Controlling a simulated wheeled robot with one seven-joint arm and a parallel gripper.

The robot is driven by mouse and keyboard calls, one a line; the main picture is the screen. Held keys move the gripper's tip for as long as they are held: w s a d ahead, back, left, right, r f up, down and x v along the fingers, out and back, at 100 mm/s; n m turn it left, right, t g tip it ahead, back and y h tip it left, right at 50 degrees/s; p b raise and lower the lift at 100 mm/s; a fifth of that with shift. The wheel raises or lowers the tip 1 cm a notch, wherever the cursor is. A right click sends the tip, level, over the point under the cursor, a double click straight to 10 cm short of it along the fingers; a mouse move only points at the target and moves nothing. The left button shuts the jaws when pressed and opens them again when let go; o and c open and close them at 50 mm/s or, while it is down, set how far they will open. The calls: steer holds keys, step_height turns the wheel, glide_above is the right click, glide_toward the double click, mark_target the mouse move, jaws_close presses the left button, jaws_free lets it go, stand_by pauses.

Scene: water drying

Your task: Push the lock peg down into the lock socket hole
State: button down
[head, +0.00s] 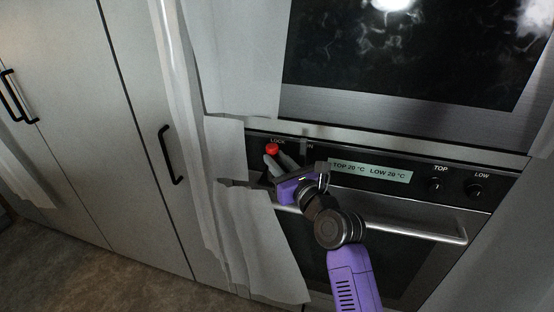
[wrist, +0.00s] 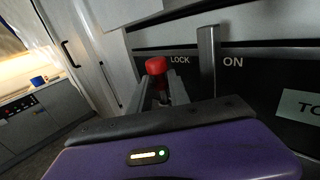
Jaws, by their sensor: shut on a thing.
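The lock peg (head: 272,149) has a red rounded head and stands by the LOCK label on the oven's control panel. In the wrist view the red-headed peg (wrist: 156,67) rises between the fingertips of my gripper (wrist: 158,98). My gripper (head: 276,162) is shut on the peg below its red head. The socket hole is hidden behind the peg and fingers, so I cannot tell how deep the peg sits. A grey upright bar (wrist: 208,60) stands between the LOCK and ON labels.
The black control panel has a temperature display (head: 370,171) and two knobs, TOP (head: 436,186) and LOW (head: 475,190). An oven handle (head: 420,232) runs below. Pale cloth-like sheets (head: 262,240) hang at the left of the oven. Cabinets with black handles (head: 170,155) stand further left.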

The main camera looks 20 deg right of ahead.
steer(key=shift+r+p, duration=1.2)
steer(key=shift+r, duration=1.4)
steer(key=shift+f+b, duration=1.45)
steer(key=shift+f, duration=1.35)
steer(key=c, duration=1.1)
jaws_free()
steer(key=shift+c, duration=0.2)
steer(key=shift+d+f, duration=0.1)
steer(key=s+b, duration=0.1)
steer(key=s, duration=0.6)
steer(key=shift+s+d, duration=0.35)
steer(key=shift+d, duration=0.05)
